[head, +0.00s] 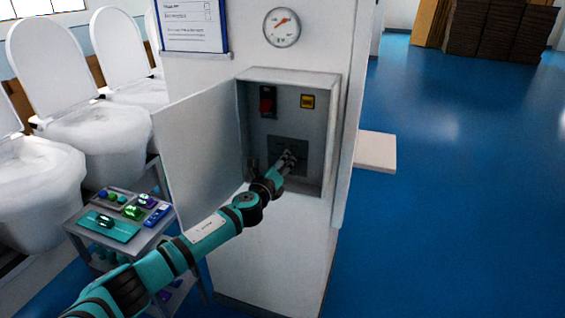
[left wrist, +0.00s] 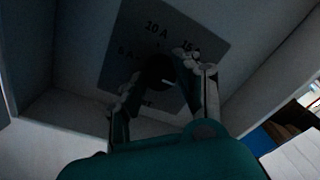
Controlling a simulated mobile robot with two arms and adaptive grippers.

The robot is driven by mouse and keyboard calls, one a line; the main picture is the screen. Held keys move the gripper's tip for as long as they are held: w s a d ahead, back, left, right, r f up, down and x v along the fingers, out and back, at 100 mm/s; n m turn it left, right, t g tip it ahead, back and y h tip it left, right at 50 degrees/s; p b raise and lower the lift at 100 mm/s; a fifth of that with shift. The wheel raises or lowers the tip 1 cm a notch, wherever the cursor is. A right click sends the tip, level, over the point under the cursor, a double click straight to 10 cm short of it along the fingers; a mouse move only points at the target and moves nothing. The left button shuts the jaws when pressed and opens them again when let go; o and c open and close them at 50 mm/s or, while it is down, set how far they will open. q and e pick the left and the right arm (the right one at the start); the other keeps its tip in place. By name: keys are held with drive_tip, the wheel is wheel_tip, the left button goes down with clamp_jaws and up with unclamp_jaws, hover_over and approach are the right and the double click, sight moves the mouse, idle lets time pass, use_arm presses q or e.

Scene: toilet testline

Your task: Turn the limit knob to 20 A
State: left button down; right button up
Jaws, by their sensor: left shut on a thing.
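The limit knob (left wrist: 160,72) is a dark round knob with a light pointer mark, on a grey dial plate (head: 276,146) inside the open wall cabinet. The pointer mark shows on the knob's right side. My left gripper (head: 290,157) reaches into the cabinet, and its fingers (left wrist: 158,80) are shut on the knob from both sides. In the head view the gripper covers the knob. My right gripper is not in view.
The cabinet (head: 334,140) has its door (head: 200,145) swung open to the left. A gauge (head: 282,27) hangs above. A cart (head: 160,222) with parts stands left; blue floor is free at right.

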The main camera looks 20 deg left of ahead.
use_arm(q)
drive_tip(key=shift+f, duration=0.2)
drive_tip(key=c, duration=0.9)
unclamp_jaws()
drive_tip(key=shift+c, duration=0.2)
drive_tip(key=shift+r, duration=0.15)
drive_tip(key=s+a, duration=0.1)
drive_tip(key=s, duration=1.1)
